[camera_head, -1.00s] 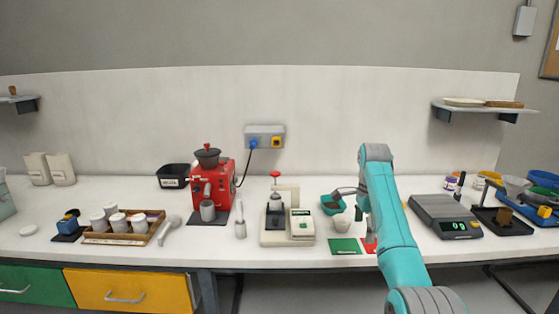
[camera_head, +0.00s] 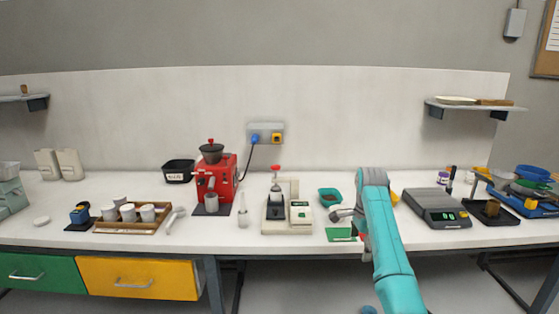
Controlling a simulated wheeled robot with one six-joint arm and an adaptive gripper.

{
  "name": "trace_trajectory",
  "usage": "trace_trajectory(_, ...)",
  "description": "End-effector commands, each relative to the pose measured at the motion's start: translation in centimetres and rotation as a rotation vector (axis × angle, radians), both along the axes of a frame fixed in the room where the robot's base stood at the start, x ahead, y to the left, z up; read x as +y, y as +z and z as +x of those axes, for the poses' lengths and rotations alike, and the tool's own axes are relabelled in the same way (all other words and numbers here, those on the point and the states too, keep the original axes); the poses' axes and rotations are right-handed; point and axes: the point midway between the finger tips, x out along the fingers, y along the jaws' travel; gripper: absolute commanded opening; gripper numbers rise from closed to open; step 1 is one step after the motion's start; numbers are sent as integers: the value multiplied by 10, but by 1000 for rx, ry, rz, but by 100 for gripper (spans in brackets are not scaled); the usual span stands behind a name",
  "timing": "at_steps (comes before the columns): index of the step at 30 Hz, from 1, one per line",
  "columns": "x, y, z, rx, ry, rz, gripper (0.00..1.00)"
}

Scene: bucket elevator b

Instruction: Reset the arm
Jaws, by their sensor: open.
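My arm is the teal one reaching in from the lower right, with its wrist above the front part of the white bench (camera_head: 300,238). My gripper (camera_head: 337,216) points left, just above the green mat (camera_head: 341,234) and in front of the teal bowl (camera_head: 330,196). It is small here and partly hidden by my wrist. It is open, and I see nothing held in it. The teal bowl stands on the bench with dark contents, apart from the gripper.
A press-like device (camera_head: 287,212) stands left of my gripper, with a red grinder (camera_head: 213,180) farther left. A scale (camera_head: 436,208) stands to the right of my arm. A wooden tray with white cups (camera_head: 131,226) is at the left.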

Motion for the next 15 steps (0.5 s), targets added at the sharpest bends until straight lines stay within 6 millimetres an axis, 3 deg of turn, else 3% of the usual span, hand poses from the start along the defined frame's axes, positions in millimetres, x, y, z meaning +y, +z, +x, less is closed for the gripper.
trace_trajectory(8,4,-77,-8,-63,82,-12,100)
trace_trajectory(15,11,-176,-35,-163,204,-38,100)
